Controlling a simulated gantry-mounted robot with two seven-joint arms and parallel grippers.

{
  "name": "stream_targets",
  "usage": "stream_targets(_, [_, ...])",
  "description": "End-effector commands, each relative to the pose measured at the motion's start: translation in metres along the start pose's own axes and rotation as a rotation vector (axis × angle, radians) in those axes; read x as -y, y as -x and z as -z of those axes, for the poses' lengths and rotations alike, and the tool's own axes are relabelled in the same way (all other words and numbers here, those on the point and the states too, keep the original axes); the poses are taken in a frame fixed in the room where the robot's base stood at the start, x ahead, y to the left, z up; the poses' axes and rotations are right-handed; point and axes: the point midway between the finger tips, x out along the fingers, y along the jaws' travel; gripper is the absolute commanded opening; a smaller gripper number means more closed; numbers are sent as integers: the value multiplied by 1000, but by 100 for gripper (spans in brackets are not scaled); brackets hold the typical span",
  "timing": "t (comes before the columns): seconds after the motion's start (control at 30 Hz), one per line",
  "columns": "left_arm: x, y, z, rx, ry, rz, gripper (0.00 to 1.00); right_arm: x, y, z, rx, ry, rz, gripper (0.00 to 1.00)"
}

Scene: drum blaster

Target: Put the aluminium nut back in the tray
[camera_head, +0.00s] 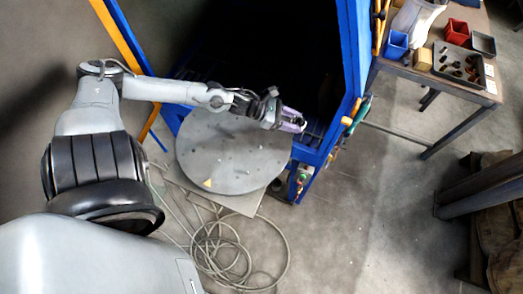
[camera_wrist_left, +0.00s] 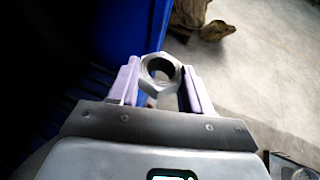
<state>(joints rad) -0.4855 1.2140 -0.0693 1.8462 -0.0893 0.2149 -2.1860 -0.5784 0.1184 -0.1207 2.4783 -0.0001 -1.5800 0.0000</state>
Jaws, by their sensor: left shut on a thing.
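My left gripper (camera_head: 298,121) is shut on the aluminium nut, above the right edge of the round grey plate, near the blue frame. In the left wrist view the silver hexagonal nut (camera_wrist_left: 161,88) is clamped between the two pale purple fingers of the gripper (camera_wrist_left: 160,68), its hole facing the camera. In the head view the nut is too small to make out clearly. A dark tray (camera_head: 437,52) with several small dark parts lies on the table at the upper right, far from the gripper. My right gripper is out of view.
The round plate (camera_head: 230,150) stands in front of the blue cabinet (camera_head: 353,60) with its dark opening. The table (camera_head: 420,72) also holds a blue bin (camera_head: 397,44), a red bin (camera_head: 457,31) and a cardboard block (camera_head: 422,59). A coiled hose (camera_head: 225,255) lies on the floor.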

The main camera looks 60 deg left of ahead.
Motion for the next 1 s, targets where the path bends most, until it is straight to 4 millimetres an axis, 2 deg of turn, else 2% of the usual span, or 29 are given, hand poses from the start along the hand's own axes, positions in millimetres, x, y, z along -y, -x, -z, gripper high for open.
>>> stream_targets(0.03, [2, 0, 9, 0, 1, 1, 17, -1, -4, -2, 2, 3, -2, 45])
stream_targets(0.13, [4, 0, 16, 2, -1, 1, 17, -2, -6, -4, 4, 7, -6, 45])
stream_targets(0.53, [5, 1, 18, 1, -1, 1, 17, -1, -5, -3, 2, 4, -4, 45])
stream_targets(0.67, [7, 7, 25, -1, 2, 1, 17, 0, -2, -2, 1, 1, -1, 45])
stream_targets(0.77, [10, 17, 38, -3, 4, 0, 17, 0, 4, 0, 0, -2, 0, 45])
stream_targets(1.0, [22, 49, 84, -3, 4, -1, 17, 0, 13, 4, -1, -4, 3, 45])
